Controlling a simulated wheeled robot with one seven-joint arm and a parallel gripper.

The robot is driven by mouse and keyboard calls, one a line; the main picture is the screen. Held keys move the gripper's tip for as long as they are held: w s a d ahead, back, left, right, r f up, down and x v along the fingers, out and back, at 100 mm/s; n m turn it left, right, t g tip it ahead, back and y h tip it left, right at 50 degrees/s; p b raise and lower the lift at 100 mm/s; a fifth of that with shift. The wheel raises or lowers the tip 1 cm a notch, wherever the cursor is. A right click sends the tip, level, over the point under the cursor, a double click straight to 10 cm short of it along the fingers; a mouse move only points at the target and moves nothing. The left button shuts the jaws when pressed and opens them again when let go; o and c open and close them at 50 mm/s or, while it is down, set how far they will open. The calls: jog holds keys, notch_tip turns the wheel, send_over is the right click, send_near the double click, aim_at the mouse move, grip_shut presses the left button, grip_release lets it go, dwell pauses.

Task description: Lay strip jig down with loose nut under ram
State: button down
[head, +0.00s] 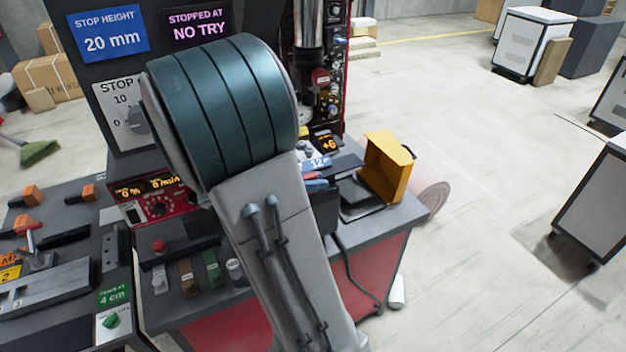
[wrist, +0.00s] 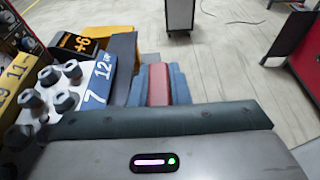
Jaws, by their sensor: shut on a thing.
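In the wrist view my gripper (wrist: 155,88) shows as two blue fingers shut on a red block (wrist: 158,84). I cannot tell if this block is part of the strip jig. In the head view my arm hides most of the gripper, and only a bit of blue and red (head: 316,183) shows at its right edge. A shiny vertical cylinder (head: 309,25), perhaps the ram, stands behind my arm; its lower end is hard to make out. I cannot pick out the loose nut.
A blue-sided holder marked 7 and 12 (wrist: 98,88), with several grey knobs, stands close left of my gripper. A yellow open box (head: 387,165) sits at the bench's right end. A red control box (head: 160,203) and small coloured pieces (head: 188,275) lie left.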

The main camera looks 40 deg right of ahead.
jog(key=shift+f, duration=0.15)
jog(key=c, duration=1.3)
grip_release()
